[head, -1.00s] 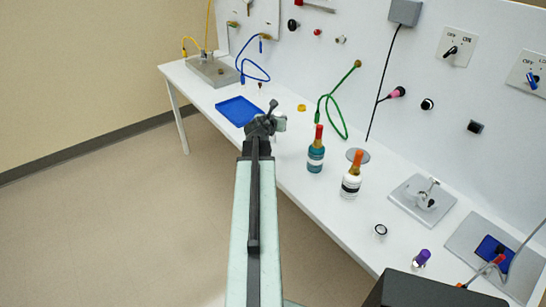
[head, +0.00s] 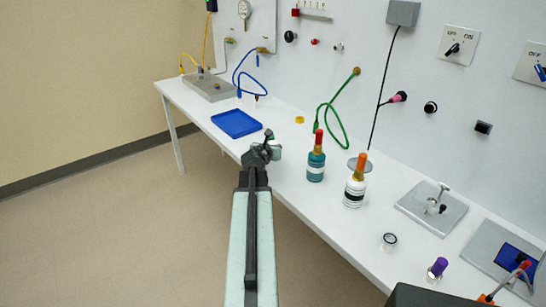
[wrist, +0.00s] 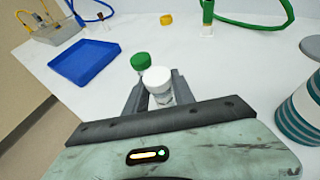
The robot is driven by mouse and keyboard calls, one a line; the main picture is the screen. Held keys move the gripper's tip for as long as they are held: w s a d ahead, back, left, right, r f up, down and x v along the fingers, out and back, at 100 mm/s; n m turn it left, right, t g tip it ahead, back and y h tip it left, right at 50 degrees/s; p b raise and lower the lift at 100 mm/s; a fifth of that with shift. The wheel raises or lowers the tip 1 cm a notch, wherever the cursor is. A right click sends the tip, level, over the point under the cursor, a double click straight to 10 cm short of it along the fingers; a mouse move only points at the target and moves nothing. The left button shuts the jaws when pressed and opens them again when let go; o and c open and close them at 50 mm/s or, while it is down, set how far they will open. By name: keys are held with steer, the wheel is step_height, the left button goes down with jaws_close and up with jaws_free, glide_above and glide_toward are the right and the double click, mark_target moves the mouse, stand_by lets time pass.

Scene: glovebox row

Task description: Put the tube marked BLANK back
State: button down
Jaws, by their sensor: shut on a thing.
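My gripper (head: 262,152) is at the front edge of the white table in the head view, right of and nearer than the blue tray (head: 236,123). In the wrist view my gripper (wrist: 157,92) is shut on a small clear tube with a white cap (wrist: 157,80). A green cap (wrist: 140,62) shows just beyond the white one; I cannot tell what it sits on. No BLANK marking can be read. The blue tray also shows at the left of the wrist view (wrist: 86,61) and looks empty.
A yellow cap (head: 299,119) and a green hose (head: 330,105) lie farther back. A purple-capped vial (head: 437,269) stands near right. Table between tray and bottles is mostly clear.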

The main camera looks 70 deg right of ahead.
steer(key=shift+f, duration=0.5)
steer(key=c, duration=1.1)
jaws_free()
steer(key=shift+o, duration=0.2)
